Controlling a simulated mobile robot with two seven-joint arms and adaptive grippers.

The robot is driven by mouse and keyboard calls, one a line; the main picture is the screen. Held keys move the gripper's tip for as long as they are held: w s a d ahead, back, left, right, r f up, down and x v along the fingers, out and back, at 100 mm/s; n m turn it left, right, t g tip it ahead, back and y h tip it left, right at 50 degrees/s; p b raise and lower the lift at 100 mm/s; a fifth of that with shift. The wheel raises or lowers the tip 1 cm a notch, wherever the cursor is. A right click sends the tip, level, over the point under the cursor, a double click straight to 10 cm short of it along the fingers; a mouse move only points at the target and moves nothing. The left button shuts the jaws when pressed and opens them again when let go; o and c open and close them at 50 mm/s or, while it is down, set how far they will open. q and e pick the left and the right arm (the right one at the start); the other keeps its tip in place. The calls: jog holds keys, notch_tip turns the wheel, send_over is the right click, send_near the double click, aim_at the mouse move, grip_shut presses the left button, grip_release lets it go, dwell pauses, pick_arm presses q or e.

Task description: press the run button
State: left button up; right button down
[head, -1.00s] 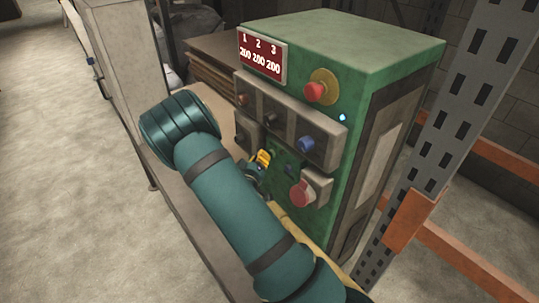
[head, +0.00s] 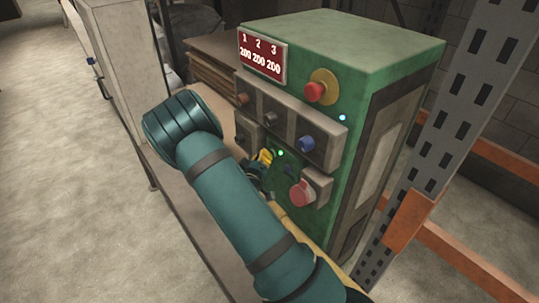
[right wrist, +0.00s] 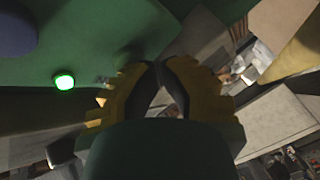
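The green machine cabinet (head: 352,55) carries the controls. A small round green light (head: 281,153) glows on its lower front; it also shows in the right wrist view (right wrist: 64,80), left of the fingers. I cannot read a label marking the run button. My right gripper (head: 265,158) is at the lower front panel, just left of the green light, partly hidden by my arm. In the right wrist view its yellow fingers (right wrist: 159,66) come together at the tips with nothing held. A dim green rounded shape (right wrist: 128,57) lies by the left fingertip; contact cannot be told. My left gripper is out of view.
A red mushroom button (head: 314,92) sits above a grey box with several knobs (head: 270,118). A larger red button (head: 302,193) protrudes at lower right. A red display (head: 262,58) is at top left. A perforated metal post (head: 458,130) stands to the right.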

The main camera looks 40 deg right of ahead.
jog(key=shift+a, duration=0.4)
dwell(0.4)
jog(key=a, duration=0.6)
jog(key=shift+w+p, duration=0.35)
jog(key=shift+p, duration=0.1)
jog(key=shift+r, duration=0.1)
dwell(0.5)
